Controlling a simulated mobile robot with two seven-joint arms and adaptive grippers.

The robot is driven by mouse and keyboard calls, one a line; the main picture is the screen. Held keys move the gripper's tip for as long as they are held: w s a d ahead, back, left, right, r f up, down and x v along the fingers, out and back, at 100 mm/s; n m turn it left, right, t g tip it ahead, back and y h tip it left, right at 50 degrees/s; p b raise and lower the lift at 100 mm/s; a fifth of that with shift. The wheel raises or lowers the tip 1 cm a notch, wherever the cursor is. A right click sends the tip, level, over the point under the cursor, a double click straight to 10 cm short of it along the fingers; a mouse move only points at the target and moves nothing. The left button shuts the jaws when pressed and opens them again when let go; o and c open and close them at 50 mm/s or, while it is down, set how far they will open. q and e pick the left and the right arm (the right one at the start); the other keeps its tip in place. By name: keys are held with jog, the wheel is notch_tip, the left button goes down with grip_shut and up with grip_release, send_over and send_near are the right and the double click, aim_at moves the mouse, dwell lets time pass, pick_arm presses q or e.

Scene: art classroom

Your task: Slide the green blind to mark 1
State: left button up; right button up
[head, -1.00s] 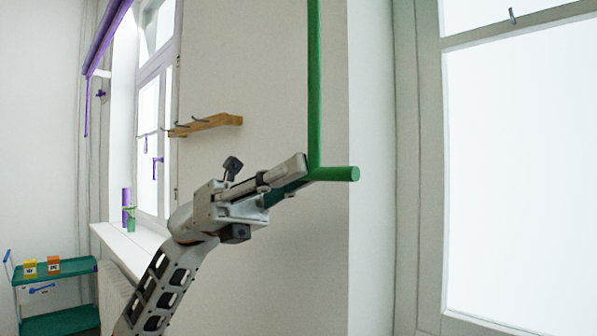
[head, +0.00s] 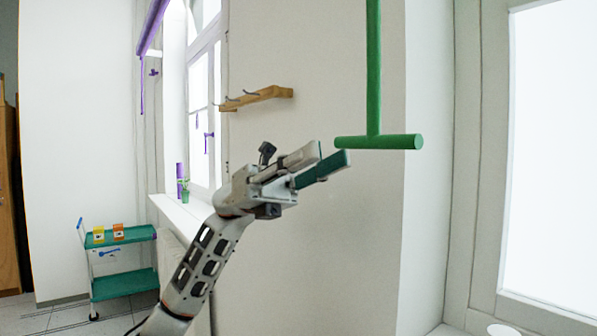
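A green T-shaped handle (head: 378,142) hangs at the upper middle of the head view, its crossbar level at the bottom of a long upright green rod (head: 374,60). The rod runs out of the top of the view. No green blind cloth and no mark 1 show. My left gripper (head: 332,156) is just below and left of the crossbar's left end, pointing right and slightly up. Its fingers look parted, with teal pads and nothing between them. It appears apart from the handle. My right gripper is not in view.
A wooden hook rack (head: 256,99) is on the wall behind my arm. A purple blind (head: 152,25) hangs by the left window, above a sill (head: 185,214). A green trolley (head: 125,285) stands at lower left. A bright window (head: 555,150) is at right.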

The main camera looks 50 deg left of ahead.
pick_arm(q)
jog(key=v, duration=0.5)
jog(key=shift+a+f, duration=0.15)
jog(key=shift+a, duration=0.25)
